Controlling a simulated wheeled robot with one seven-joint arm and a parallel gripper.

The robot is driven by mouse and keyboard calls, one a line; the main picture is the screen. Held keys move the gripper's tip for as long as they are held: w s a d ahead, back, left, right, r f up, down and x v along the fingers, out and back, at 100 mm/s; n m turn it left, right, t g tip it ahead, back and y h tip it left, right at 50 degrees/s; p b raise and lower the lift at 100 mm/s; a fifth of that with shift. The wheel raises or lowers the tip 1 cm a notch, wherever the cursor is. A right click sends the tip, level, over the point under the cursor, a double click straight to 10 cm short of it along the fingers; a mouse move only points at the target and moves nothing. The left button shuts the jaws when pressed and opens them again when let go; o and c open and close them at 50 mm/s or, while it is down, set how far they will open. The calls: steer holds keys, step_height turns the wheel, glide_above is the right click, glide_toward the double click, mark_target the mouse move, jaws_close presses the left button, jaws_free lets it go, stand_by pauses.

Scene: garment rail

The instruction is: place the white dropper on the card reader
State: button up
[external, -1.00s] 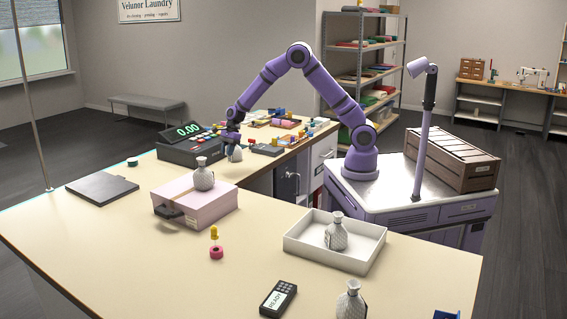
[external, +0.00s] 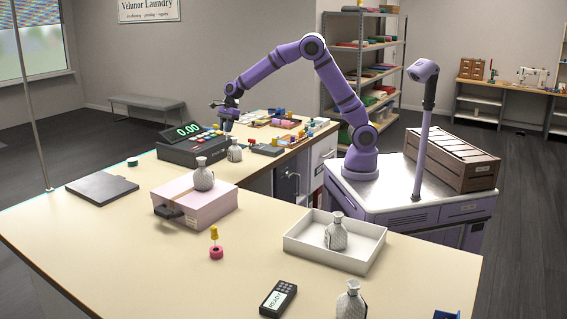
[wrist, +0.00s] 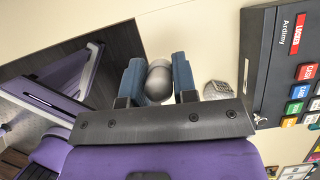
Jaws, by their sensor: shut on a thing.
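My gripper (external: 228,118) hangs above the counter beside the cash register. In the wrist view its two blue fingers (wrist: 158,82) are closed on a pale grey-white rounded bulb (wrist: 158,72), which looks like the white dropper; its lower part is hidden. In the external view the held dropper is too small to make out clearly. The card reader (external: 279,298), a dark handset with a keypad and a lit READY screen, lies at the front of the counter, far from my gripper.
Other bottles stand on the pink box (external: 190,212), in the white tray (external: 300,249) and at the front edge (external: 350,303).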

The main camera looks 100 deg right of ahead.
steer(key=w+a+n+g, duration=0.1)
steer(key=w+a+n, duration=0.15)
steer(key=a, duration=4.25)
steer(key=s+a+n, duration=0.1)
steer(key=s+a, duration=0.6)
steer(key=a, duration=0.4)
steer(key=s+a+n+y, duration=0.1)
steer(key=s+a, duration=0.7)
steer(key=a, duration=0.3)
steer(key=s+a+n, duration=0.1)
steer(key=s+a, duration=0.6)
steer(key=a, duration=0.4)
glide_above(284, 289)
step_height(284, 289, down, 13)
steer(key=shift+a+f+g, duration=0.1)
steer(key=shift+f+g, duration=0.2)
steer(key=shift+f, duration=1.2)
steer(key=shift+f, duration=0.1)
